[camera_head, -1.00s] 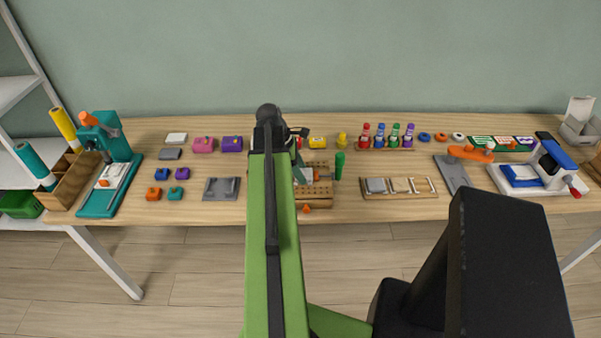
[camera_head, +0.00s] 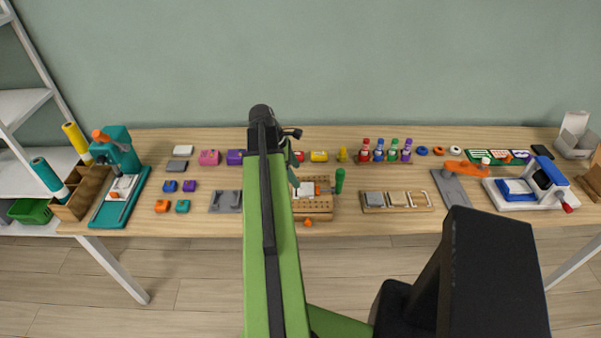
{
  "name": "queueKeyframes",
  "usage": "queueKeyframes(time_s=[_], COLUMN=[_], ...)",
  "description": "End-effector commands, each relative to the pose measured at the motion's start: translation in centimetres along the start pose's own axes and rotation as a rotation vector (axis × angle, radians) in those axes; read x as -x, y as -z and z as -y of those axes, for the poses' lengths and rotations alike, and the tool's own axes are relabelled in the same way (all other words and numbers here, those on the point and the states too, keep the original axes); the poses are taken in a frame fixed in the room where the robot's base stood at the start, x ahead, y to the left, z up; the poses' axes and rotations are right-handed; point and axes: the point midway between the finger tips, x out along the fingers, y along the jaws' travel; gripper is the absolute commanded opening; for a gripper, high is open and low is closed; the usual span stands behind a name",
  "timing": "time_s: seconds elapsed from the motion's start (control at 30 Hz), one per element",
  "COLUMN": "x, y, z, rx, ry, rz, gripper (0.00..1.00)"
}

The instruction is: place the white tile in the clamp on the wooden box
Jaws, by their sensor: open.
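The wooden box (camera_head: 313,207) stands near the front edge of the table, with rows of holes in its top. The white tile (camera_head: 306,189) lies on top of it, beside the orange part of the clamp (camera_head: 319,190). A green handle (camera_head: 340,180) stands upright at the box's right end. I cannot tell whether the tile touches the clamp. My gripper (camera_head: 293,178) is open, over the left part of the box and close to the tile's left side. My green arm hides the box's left end, and the fingertips are small and partly hidden.
A grey fixture (camera_head: 225,201) lies left of my arm. A wooden tray (camera_head: 371,209) with grey and tan tiles lies to the right. Several coloured bottles (camera_head: 379,150) stand behind it. A teal press (camera_head: 117,152) stands at far left.

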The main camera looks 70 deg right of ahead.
Motion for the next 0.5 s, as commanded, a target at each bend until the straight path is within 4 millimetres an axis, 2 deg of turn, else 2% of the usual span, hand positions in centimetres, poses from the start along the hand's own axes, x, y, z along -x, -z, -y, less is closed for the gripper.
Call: queueKeyframes(time_s=[0.03, 0.2, 0.5], x=[2.4, 4.8, 4.8], y=[-0.5, -0.2, 0.0], z=[0.0, 0.0, 0.0], rx=[0.001, 0.0, -0.001], ry=[0.0, 0.0, 0.0], rz=[0.0, 0.0, 0.0], gripper=[0.76, 0.76, 0.76])
